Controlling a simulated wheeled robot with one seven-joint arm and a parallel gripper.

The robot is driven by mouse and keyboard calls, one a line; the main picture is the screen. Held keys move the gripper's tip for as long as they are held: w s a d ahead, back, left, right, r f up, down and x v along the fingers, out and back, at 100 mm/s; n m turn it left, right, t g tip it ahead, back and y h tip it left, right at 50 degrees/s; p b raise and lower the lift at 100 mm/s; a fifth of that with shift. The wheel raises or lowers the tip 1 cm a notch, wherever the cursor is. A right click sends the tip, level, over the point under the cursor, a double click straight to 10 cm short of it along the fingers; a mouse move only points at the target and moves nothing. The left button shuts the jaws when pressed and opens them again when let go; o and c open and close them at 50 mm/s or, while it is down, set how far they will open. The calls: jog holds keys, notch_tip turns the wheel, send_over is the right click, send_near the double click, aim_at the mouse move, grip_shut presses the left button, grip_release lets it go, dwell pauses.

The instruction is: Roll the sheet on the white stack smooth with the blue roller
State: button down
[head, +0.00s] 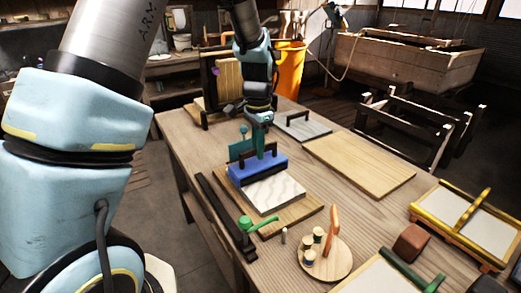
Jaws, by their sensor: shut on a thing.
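The white stack (274,194) lies on a wooden board (308,207) on the table, its top sheet showing faint grey wavy lines. The blue roller (258,168) is over the far part of the stack and hides that part. It looks to be on or just above the sheet; I cannot tell if they touch. My gripper (261,124) is above it, pointing down and shut on the roller by its upright green handle. The fingertips are too small to see clearly.
A dark bar (225,215) and a green tool (258,225) lie at the near left. A grey slab (303,127) and a bare wooden board (359,164) lie beyond. A framed tray (475,225) is at right.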

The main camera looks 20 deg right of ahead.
jog(key=shift+w+a+r, duration=0.1)
jog(key=shift+w+a, duration=0.15)
jog(key=shift+w, duration=0.75)
jog(key=shift+w+a+p, duration=0.2)
jog(key=shift+w, duration=0.7)
jog(key=shift+w+a+p, duration=0.15)
jog(key=shift+w+p, duration=0.05)
jog(key=shift+w, duration=0.65)
jog(key=shift+s+d, duration=0.25)
jog(key=shift+s, duration=0.75)
jog(key=shift+s+d+f, duration=0.1)
jog(key=shift+s+d, duration=0.25)
jog(key=shift+s, duration=1.45)
jog(key=shift+s+d+f, duration=0.1)
jog(key=shift+s+d, duration=0.2)
jog(key=shift+s, duration=1.45)
jog(key=shift+s+d, duration=0.35)
jog(key=shift+s, duration=1.45)
jog(key=shift+s+d+r+p, duration=0.1)
jog(key=shift+s+d+p, duration=0.1)
jog(key=shift+s, duration=0.45)
jog(key=shift+s+d+r+p, duration=0.1)
jog(key=shift+s+p, duration=0.05)
jog(key=shift+s, duration=0.55)
jog(key=shift+s+d+p, duration=0.1)
jog(key=shift+s+p, duration=0.1)
jog(key=shift+s, duration=0.45)
jog(key=shift+r, duration=0.15)
